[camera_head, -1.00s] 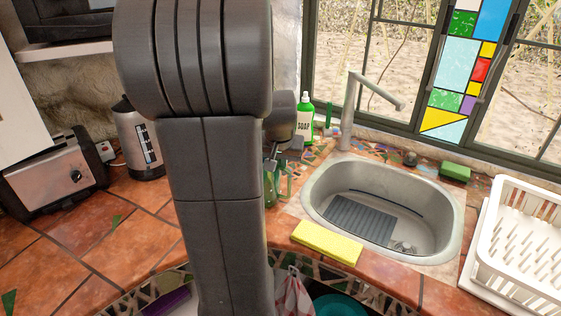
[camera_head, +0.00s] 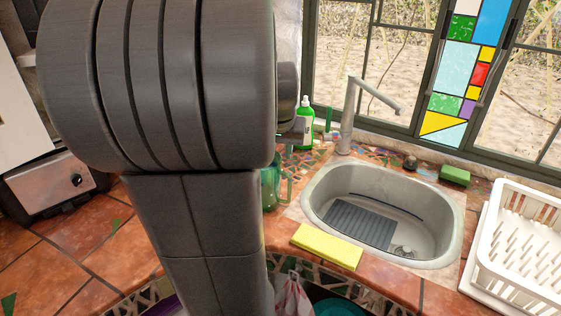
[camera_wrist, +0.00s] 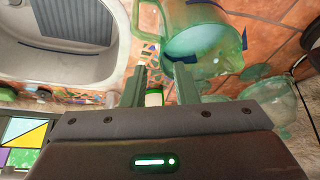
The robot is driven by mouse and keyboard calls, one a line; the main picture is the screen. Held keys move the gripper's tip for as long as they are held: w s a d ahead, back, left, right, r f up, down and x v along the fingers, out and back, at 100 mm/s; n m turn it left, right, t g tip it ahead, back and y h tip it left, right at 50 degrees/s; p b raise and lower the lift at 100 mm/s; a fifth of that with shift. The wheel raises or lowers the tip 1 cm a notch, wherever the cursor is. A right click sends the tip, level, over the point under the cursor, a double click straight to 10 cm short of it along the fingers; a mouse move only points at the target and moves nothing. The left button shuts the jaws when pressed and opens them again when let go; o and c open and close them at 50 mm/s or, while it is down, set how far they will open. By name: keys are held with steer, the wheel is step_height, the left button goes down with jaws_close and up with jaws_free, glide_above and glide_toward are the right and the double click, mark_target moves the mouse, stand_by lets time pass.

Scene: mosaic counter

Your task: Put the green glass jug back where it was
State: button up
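The green glass jug (camera_head: 270,190) stands on the tiled counter, left of the sink. My arm hides most of it in the head view; part of its side and its handle show. In the wrist view the jug (camera_wrist: 205,45) shows from above, with its rim and handle in sight. My gripper (camera_wrist: 161,72) is open with nothing between its fingers. Its fingertips are apart, and the right one overlaps the jug's rim in the picture; I cannot tell whether they touch. In the head view my arm hides most of the gripper.
The sink (camera_head: 452,225) is to the right, with a yellow sponge (camera_head: 327,246) at its front left. A green soap bottle (camera_head: 305,124) and the tap (camera_head: 348,115) stand behind. A white dish rack (camera_head: 515,245) is far right, a toaster (camera_head: 55,185) left. Clear glassware (camera_wrist: 275,92) shows in the wrist view.

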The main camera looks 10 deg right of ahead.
steer(key=v, duration=0.4)
steer(key=shift+s, duration=0.1)
